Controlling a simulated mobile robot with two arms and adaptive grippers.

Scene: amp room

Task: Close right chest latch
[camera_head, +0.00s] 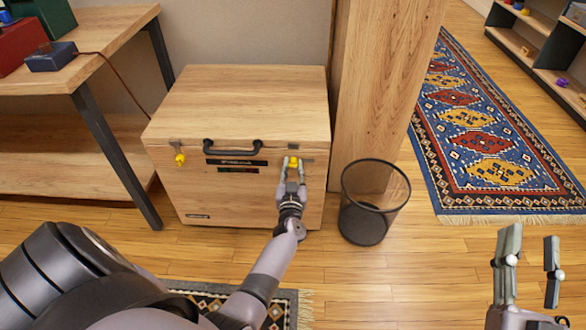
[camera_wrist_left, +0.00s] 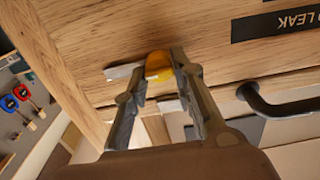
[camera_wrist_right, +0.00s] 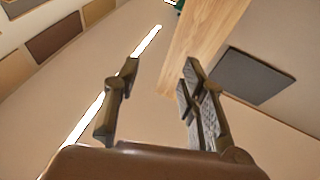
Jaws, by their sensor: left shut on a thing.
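The wooden chest (camera_head: 235,110) stands against the wall with its lid down. The right latch has a yellow knob (camera_head: 293,161) on the chest's front, near the lid seam. My left gripper (camera_head: 293,174) is shut on this yellow knob, which also shows between its fingers in the left wrist view (camera_wrist_left: 158,66). The fingers hide part of the latch, so I cannot tell its exact position. The left latch (camera_head: 179,158), also with a yellow knob, hangs on the front at the left. My right gripper (camera_head: 530,262) is open and empty, away from the chest over the floor at the right.
A black mesh bin (camera_head: 368,215) stands on the floor right of the chest, close to my left forearm. A wooden pillar (camera_head: 383,90) rises behind it. A wooden workbench (camera_head: 100,45) is at the left. A patterned rug (camera_head: 480,130) lies at the right.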

